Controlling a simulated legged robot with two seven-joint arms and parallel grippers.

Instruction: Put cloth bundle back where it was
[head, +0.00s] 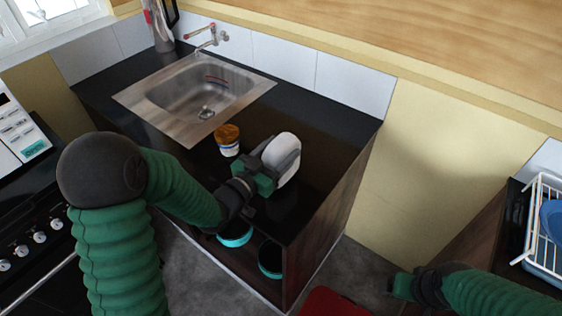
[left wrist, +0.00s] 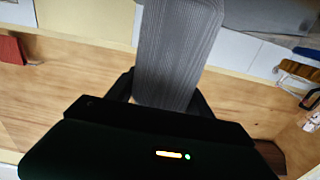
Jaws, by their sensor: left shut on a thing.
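The cloth bundle (head: 286,148) is a pale, rounded block standing over the right part of the black counter. My left gripper (head: 280,165) is shut on it, with a grey finger across its near face. I cannot tell whether its underside touches the counter. In the left wrist view, a grey ribbed face (left wrist: 178,50), seemingly the bundle in shade, stands between my dark fingers. My right gripper (head: 398,286) is low at the right, away from the bundle; its jaws are too small to read.
A jar with an orange-brown top (head: 228,138) stands just left of the bundle. A steel sink (head: 160,108) is set in the black counter (head: 330,135) behind. Teal-rimmed bowls (head: 236,236) sit on the shelf below. A white dish rack (head: 540,215) is at the right.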

